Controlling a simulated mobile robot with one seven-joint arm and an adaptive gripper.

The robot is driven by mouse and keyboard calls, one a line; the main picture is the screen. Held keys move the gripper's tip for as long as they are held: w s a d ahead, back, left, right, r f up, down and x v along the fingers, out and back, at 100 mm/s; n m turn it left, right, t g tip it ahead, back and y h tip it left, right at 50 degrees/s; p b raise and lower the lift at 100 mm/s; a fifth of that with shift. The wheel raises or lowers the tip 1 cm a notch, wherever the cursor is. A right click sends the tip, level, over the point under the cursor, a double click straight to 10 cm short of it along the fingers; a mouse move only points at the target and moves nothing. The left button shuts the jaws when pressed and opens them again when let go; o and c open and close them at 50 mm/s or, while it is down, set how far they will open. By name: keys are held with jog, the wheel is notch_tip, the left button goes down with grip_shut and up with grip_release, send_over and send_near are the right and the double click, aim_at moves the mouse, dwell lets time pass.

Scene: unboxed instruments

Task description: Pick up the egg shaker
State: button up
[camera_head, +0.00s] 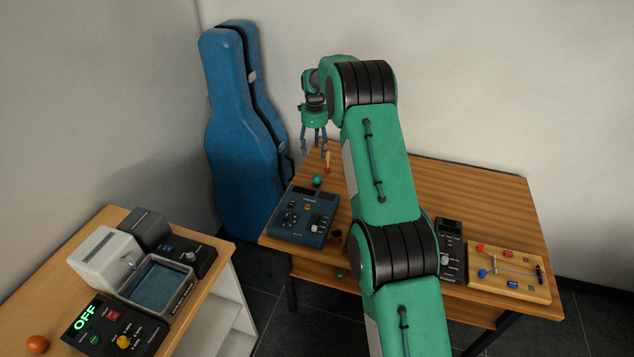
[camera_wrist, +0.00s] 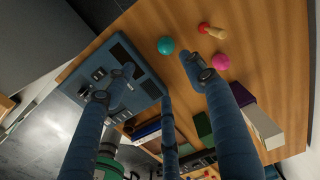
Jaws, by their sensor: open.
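Two small rounded, egg-like things lie on the wooden table: a teal one (camera_wrist: 165,45) and a pink one (camera_wrist: 221,61) in the wrist view. I cannot tell for sure which is the egg shaker. The teal one (camera_head: 317,181) also shows in the head view, behind the blue device; the pink one is not visible there. My gripper (camera_head: 315,150) is open and empty, pointing down above the table's back left part. In the wrist view its spread fingers (camera_wrist: 162,80) reach up the picture, with both rounded things beyond the tips.
A red-tipped wooden piece (camera_wrist: 212,30) lies near the pink thing. A blue device (camera_head: 304,215) stands at the table's left front. A dark device (camera_head: 450,250) and a wooden board (camera_head: 510,285) stand at the right. A blue instrument case (camera_head: 240,130) leans against the wall.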

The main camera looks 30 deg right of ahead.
jog(key=m, duration=0.1)
send_over(317, 175)
notch_tip(317, 175, down, 4)
jog(key=shift+w+d, duration=0.15)
jog(key=shift+w, duration=0.05)
jog(key=shift+f+b, duration=0.65)
jog(key=shift+f, duration=3.65)
jog(key=shift+f, duration=0.1)
jog(key=shift+s+f+b, duration=0.1)
jog(key=shift+f+b, duration=0.6)
jog(key=shift+f, duration=1.85)
jog(key=c, duration=1.2)
